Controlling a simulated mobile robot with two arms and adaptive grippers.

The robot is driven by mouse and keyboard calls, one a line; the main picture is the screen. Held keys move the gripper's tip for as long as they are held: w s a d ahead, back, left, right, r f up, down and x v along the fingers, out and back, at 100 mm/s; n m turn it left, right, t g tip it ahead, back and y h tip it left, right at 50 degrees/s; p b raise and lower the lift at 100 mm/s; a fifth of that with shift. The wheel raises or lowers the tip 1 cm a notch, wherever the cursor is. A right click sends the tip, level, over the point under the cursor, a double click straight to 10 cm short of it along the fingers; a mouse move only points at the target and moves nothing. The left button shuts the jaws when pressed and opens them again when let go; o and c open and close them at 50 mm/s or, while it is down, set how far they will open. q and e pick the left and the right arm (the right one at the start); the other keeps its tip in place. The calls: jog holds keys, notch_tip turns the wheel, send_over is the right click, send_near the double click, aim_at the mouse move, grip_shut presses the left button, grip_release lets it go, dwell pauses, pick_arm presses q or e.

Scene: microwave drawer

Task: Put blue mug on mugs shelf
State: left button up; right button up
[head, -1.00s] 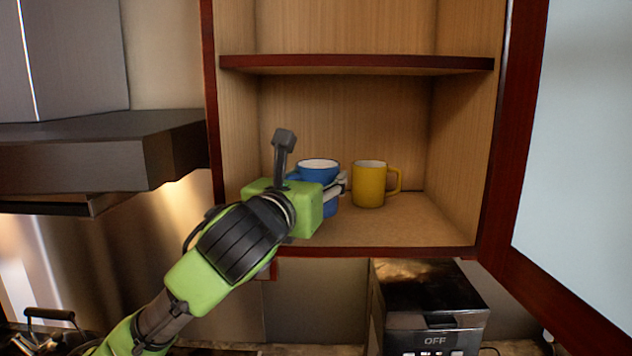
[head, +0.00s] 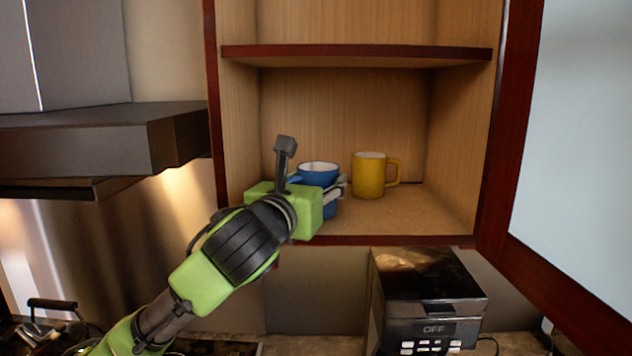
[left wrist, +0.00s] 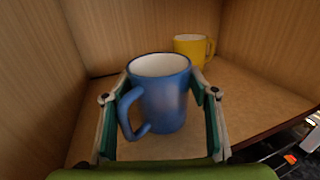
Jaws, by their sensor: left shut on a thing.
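The blue mug (head: 319,174) is upright in the lower compartment of the open cabinet, left of a yellow mug (head: 368,176). My left gripper (head: 338,190) reaches in from the left and is shut on the blue mug. In the left wrist view the blue mug (left wrist: 163,95) sits between the two fingers of the gripper (left wrist: 160,105), its handle toward the camera at left. The mug's base is at or very near the shelf (left wrist: 245,105); I cannot tell if it touches. My right gripper is not in view.
An upper shelf board (head: 350,56) runs above the mugs. The cabinet door (head: 570,150) stands open at right. A black appliance (head: 425,295) is below, and a range hood (head: 100,145) is at left. Shelf room right of the yellow mug is clear.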

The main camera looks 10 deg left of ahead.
pick_arm(q)
jog(key=shift+f, duration=0.15)
jog(key=shift+f, duration=0.1)
jog(key=o, duration=1.6)
